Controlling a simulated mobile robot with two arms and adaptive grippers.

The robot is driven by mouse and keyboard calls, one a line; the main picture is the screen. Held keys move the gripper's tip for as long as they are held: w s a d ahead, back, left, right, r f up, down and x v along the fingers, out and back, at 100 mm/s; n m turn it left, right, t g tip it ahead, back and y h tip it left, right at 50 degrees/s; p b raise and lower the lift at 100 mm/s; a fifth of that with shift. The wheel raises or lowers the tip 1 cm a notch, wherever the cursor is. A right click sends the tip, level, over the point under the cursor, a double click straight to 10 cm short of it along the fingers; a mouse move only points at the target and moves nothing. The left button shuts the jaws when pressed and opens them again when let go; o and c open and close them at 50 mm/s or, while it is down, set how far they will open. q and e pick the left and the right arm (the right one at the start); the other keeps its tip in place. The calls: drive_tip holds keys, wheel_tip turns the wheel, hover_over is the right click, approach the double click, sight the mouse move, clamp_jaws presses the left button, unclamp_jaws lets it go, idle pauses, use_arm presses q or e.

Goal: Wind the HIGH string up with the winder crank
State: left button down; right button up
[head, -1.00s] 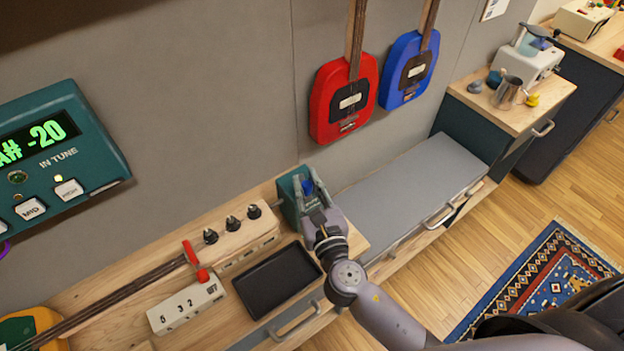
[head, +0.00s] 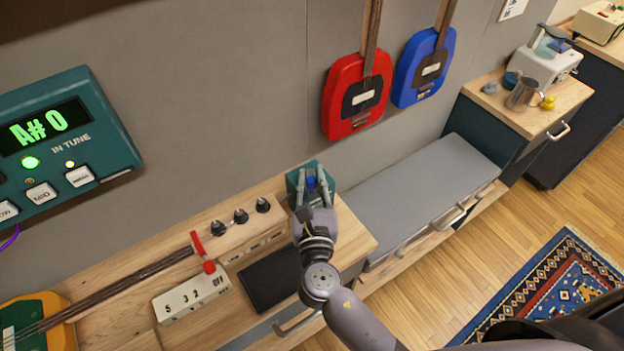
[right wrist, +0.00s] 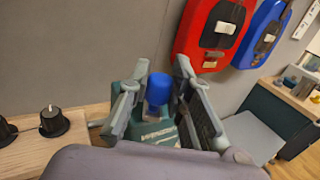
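The teal winder box (head: 292,186) stands at the back right of the wooden bench. Its blue crank knob (head: 311,184) sits between the fingers of my right gripper (head: 312,178). In the right wrist view the blue knob (right wrist: 159,88) is between the two spread fingers (right wrist: 161,68), with a narrow gap on each side. Strings run along the neck (head: 120,285) of the lying instrument. My left gripper is not in view.
Black knobs (head: 240,216) stand on a wooden block left of the winder. A red lever (head: 203,255), a white numbered block (head: 192,298) and a dark tray (head: 268,281) are near. Red (head: 340,112) and blue (head: 410,84) instruments hang above. A grey bench top (head: 410,190) is clear.

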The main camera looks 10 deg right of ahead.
drive_tip(key=o, duration=0.5)
drive_tip(key=shift+c, duration=0.2)
drive_tip(key=s+a, duration=0.2)
drive_tip(key=s, duration=0.9)
drive_tip(key=shift+s, duration=0.4)
